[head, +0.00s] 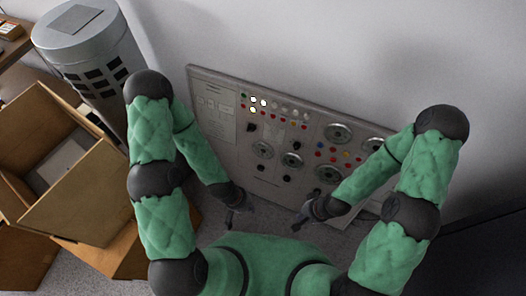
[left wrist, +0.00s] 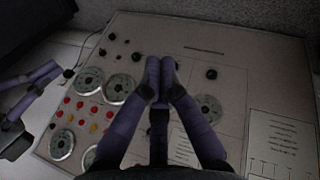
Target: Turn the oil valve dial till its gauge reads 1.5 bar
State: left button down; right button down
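The control panel (head: 228,135) leans against the wall, with round gauges such as one at upper left (head: 262,149) and small dark knobs such as one below it (head: 261,167). Labels are too small to read, so I cannot tell which dial is the oil valve. In the left wrist view the panel is upside down, with a gauge (left wrist: 208,108) and a dark knob (left wrist: 211,74) right of my fingers. My left gripper (head: 236,212) has its fingertips together (left wrist: 160,66), empty, in front of the panel. My right gripper (head: 300,220) is also before the panel, its fingers converging (left wrist: 58,70).
Coloured buttons (left wrist: 80,105) and lit lamps (head: 254,104) sit on the panel. An open cardboard box (head: 90,195) and a grey cylinder (head: 85,45) stand at the left. The wall (head: 300,40) above the panel is bare.

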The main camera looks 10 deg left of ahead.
pick_arm(q)
jog(key=c, duration=1.6)
grip_release()
jog(key=o, duration=0.8)
jog(key=shift+w+a+f+m+t, duration=0.15)
jog(key=shift+w+f+m+t, duration=0.25)
jog(key=shift+w+f, duration=0.85)
jog(key=m+t+b, duration=0.5)
jog(key=m+t, duration=0.3)
jog(key=m, duration=0.2)
send_near(259, 170)
jog(key=s+r, duration=0.3)
jog(key=s, duration=0.1)
notch_tip(259, 170, down, 6)
jog(key=m+t+h+b, duration=0.1)
jog(key=m+t+b, duration=0.2)
jog(key=m+t, duration=0.25)
jog(key=shift+m, duration=0.55)
jog(key=b+x, duration=0.3)
jog(key=x, duration=0.6)
jog(key=shift+w+a+f+b, duration=0.15)
jog(key=shift+w+f+b, duration=0.05)
jog(key=shift+f+b, duration=0.1)
jog(key=shift+w, duration=0.5)
